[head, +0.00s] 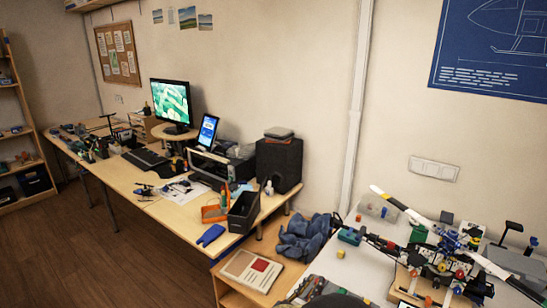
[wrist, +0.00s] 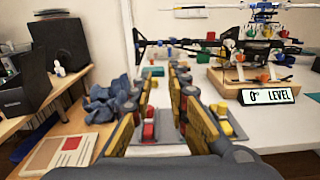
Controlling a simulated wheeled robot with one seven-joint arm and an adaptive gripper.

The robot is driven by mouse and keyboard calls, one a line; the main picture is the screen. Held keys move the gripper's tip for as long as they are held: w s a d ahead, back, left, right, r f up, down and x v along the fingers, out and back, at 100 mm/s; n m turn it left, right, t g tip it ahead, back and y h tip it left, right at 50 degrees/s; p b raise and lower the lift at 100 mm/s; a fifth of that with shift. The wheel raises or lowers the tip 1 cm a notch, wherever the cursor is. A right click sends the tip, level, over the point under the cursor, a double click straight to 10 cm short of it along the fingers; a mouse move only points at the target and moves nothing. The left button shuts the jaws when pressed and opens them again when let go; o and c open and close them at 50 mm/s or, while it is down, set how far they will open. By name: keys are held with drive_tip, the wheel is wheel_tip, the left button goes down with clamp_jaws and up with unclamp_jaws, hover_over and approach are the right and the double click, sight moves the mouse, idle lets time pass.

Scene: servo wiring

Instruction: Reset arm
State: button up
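My gripper (wrist: 162,84) shows in the wrist view with its two yellow and dark fingers apart and nothing held between them. In the head view the helicopter's rotor mechanism (head: 447,242) is at the right. My gripper's fingers cannot be made out in the head view.
The white table (head: 340,268) also carries a clear bin (head: 378,207) and loose blocks. Blue cloth (head: 303,238) lies left of it, near a book (head: 252,270) on a wooden shelf. A long desk (head: 180,215) holds a monitor (head: 172,103), a black speaker box (head: 279,163) and tools.

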drive_tip(key=s+d+f+m+g+h, duration=0.1)
drive_tip(key=s+d+f+m+g, duration=0.45)
drive_tip(key=s, duration=0.25)
drive_tip(key=s+d+r+m+g+y, duration=0.1)
drive_tip(key=s+d+m+g+y, duration=0.15)
drive_tip(key=s+m+g, duration=0.75)
drive_tip(key=s+a+r+m+t+y, duration=0.2)
drive_tip(key=s+a+r+m+y, duration=0.2)
drive_tip(key=s+r+m+y, duration=0.55)
wheel_tip(320, 180, up, 10)
drive_tip(key=s+d+m+t, duration=0.3)
drive_tip(key=t, duration=0.1)
drive_tip(key=shift+m+p, duration=0.4)
drive_tip(key=shift+r+t, duration=0.1)
drive_tip(key=shift+t, duration=0.15)
